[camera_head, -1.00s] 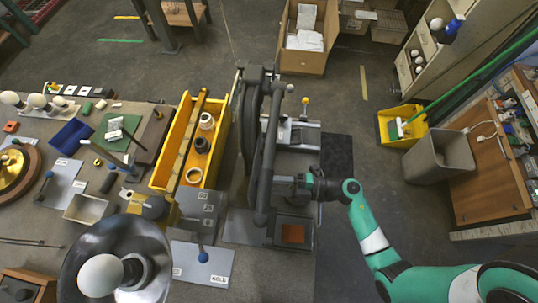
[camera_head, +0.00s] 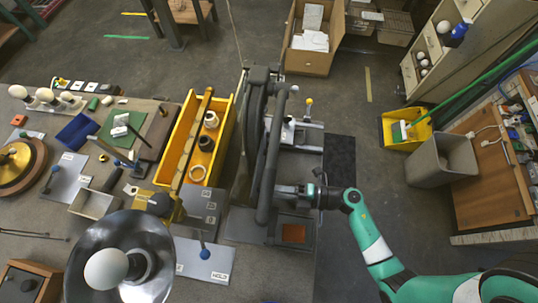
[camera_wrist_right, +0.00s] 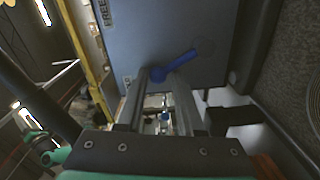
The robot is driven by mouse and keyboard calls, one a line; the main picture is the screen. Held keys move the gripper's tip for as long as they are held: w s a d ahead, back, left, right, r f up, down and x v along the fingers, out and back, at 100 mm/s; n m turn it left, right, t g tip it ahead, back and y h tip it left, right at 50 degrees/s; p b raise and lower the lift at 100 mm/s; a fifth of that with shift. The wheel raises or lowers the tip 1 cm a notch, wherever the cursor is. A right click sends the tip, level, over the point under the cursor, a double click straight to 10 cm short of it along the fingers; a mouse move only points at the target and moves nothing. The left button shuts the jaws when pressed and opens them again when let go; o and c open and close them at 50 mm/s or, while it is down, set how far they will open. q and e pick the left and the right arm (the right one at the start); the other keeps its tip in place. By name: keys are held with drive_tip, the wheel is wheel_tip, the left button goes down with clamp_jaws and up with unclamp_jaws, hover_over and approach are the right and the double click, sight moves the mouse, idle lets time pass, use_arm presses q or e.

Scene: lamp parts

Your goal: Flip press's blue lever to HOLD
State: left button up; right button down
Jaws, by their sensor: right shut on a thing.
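The press (camera_head: 262,140) is a tall dark-grey frame in the middle of the head view. A FREE label (camera_wrist_right: 107,12) is at the panel's upper left; a second label is partly hidden by a finger. My right gripper (camera_wrist_right: 160,76) has its two fingertips on either side of the lever, shut on it. In the head view my right gripper (camera_head: 285,190) reaches the press from the right. My left gripper is not in view.
A plate marked HOLD with a blue-knobbed lever (camera_head: 204,254) lies at the front, beside a silver lamp shade (camera_head: 150,225). A yellow bin (camera_head: 165,170) stands left of the press. A grey waste bin (camera_head: 440,160) is at right, with open floor between.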

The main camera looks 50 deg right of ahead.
drive_tip(key=c, duration=0.5)
unclamp_jaws()
drive_tip(key=shift+d+f, duration=0.15)
drive_tip(key=p+v, duration=0.1)
drive_tip(key=v, duration=1)
drive_tip(key=shift+s+d, duration=0.1)
drive_tip(key=shift+s, duration=0.1)
